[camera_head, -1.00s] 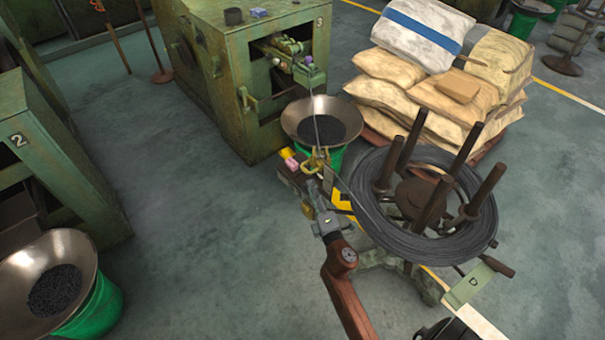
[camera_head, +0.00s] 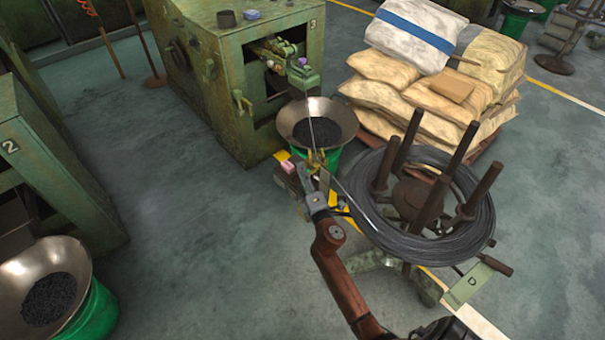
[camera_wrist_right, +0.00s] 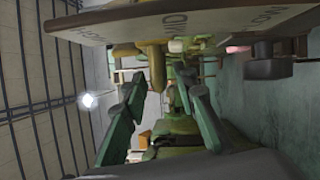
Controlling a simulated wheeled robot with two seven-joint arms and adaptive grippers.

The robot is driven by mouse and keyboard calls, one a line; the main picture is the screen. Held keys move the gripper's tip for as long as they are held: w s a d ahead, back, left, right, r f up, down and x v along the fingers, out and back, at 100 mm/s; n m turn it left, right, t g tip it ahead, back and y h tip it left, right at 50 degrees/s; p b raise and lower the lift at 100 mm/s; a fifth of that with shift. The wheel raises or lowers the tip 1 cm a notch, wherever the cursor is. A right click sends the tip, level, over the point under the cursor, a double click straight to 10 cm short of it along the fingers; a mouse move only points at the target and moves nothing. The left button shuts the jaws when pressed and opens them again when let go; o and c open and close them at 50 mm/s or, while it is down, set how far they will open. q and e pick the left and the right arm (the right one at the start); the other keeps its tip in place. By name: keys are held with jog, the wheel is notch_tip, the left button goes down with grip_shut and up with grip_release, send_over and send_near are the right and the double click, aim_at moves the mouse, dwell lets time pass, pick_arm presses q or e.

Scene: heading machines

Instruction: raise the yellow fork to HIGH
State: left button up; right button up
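The yellow fork (camera_head: 317,159) is a small yellow piece on the stand between the bowl of dark parts and the wire coil in the head view. In the right wrist view a yellow piece (camera_wrist_right: 156,66), which looks like part of it, hangs below a dark lettered plate (camera_wrist_right: 190,24). My right gripper (camera_head: 311,181) is close to the fork, on its near side. In the wrist view its two fingers (camera_wrist_right: 163,92) are spread apart, with the yellow piece ahead of and between the tips. Contact cannot be told. My left gripper is not in view.
The wire coil (camera_head: 462,247) on its spiked reel stands right of my right arm. Machine 3 (camera_head: 270,60) and the bowl (camera_head: 345,113) are behind the fork. Stacked sacks (camera_head: 375,95) are at the back right. The floor (camera_head: 210,240) on the left is clear.

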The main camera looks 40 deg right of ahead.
grip_shut()
dwell(0.5)
jog(key=shift+r, duration=0.2)
notch_tip(320, 180, up, 5)
jog(key=p, duration=0.4)
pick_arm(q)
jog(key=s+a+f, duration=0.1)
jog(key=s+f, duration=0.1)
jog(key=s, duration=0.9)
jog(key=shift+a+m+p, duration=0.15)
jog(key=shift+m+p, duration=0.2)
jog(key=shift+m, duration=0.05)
pick_arm(e)
jog(key=shift+r, duration=0.25)
jog(key=shift+w+r, duration=0.1)
jog(key=shift+o, duration=0.4)
grip_release()
jog(key=shift+f, duration=0.2)
